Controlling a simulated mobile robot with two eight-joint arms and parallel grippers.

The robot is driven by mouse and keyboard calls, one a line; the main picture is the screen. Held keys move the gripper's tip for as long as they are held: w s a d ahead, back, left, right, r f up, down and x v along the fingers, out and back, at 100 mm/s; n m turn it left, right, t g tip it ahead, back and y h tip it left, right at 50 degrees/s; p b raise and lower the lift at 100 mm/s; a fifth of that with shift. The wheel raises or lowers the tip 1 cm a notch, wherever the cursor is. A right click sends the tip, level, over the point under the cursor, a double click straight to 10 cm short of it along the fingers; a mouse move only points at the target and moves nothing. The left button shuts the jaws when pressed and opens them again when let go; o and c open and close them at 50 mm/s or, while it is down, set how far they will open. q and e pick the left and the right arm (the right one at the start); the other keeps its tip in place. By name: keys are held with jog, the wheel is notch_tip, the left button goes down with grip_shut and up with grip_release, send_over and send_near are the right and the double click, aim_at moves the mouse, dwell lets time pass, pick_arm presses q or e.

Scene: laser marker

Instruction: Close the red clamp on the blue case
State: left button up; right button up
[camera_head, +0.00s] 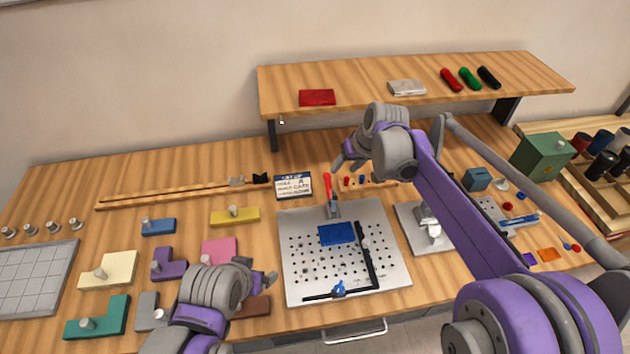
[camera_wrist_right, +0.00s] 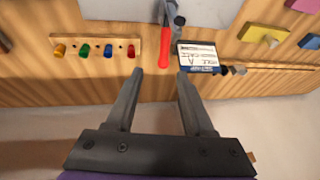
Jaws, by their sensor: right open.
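The clamp's red handle (camera_head: 328,186) points up from its grey metal body (camera_head: 334,210) at the back edge of the perforated plate. The blue case (camera_head: 337,233) lies flat on the plate just in front of the clamp. My right gripper (camera_head: 341,166) is behind and above the clamp. In the right wrist view its fingers (camera_wrist_right: 160,74) are spread and empty, with the end of the red handle (camera_wrist_right: 164,48) showing between and just beyond the tips. Contact cannot be told. My left gripper (camera_head: 262,272) hangs left of the plate, away from the clamp; its opening is unclear.
The perforated plate (camera_head: 300,288) carries black bars with a blue knob. A label card (camera_head: 293,186) stands left of the clamp. A wooden strip with coloured pegs (camera_wrist_right: 96,50) is on the other side. A raised shelf (camera_head: 360,95) spans behind my right arm.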

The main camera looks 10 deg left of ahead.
aim_at(329, 180)
jog(key=x, duration=0.7)
jog(key=a+x, duration=0.1)
jog(key=x, duration=0.3)
jog(key=shift+w+a, duration=0.1)
jog(key=shift+w, duration=0.2)
grip_shut()
jog(key=shift+r, duration=0.15)
dwell(0.9)
